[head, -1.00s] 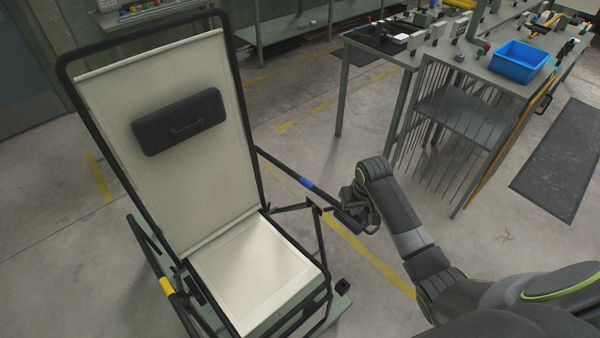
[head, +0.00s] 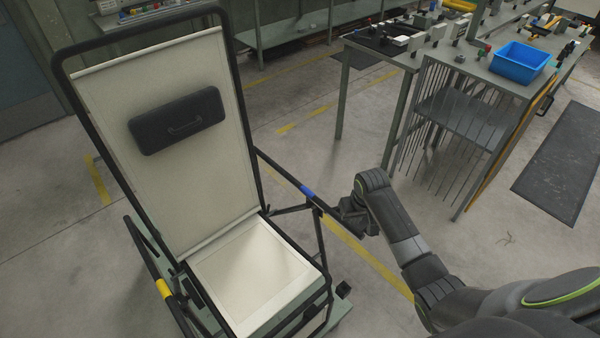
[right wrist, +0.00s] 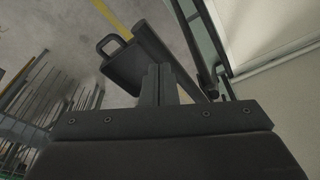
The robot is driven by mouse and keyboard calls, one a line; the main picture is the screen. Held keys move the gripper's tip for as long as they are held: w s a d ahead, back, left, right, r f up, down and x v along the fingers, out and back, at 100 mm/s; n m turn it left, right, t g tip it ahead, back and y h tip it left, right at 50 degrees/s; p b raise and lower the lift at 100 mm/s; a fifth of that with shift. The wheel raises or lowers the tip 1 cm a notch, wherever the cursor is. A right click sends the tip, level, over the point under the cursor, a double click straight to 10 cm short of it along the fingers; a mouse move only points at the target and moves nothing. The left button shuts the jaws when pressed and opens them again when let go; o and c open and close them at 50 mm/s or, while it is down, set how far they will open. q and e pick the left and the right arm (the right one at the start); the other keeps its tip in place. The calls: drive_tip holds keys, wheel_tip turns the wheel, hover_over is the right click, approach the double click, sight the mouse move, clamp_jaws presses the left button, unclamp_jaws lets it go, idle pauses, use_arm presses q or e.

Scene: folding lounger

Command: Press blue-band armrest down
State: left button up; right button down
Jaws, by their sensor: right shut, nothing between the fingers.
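The lounger has a pale upright back (head: 165,185) and a pale seat (head: 255,275). Its blue-band armrest (head: 285,174) is a dark bar on the right side, sloping down from the back frame toward the front right; the blue band (head: 308,192) sits about midway. My right gripper (head: 350,212) is at the front end of this bar, very near or touching it; I cannot tell which. In the right wrist view its fingers (right wrist: 158,84) are closed together and empty, beside a dark flat part with a loop (right wrist: 130,62). My left gripper is out of view.
The yellow-band armrest (head: 163,288) is on the lounger's left side. A dark headrest pad (head: 177,121) is on the back. A workbench with a blue bin (head: 520,62) stands at the upper right. Open floor lies between it and the lounger.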

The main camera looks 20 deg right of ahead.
wheel_tip(320, 180, up, 7)
drive_tip(key=p, duration=0.5)
idle(0.4)
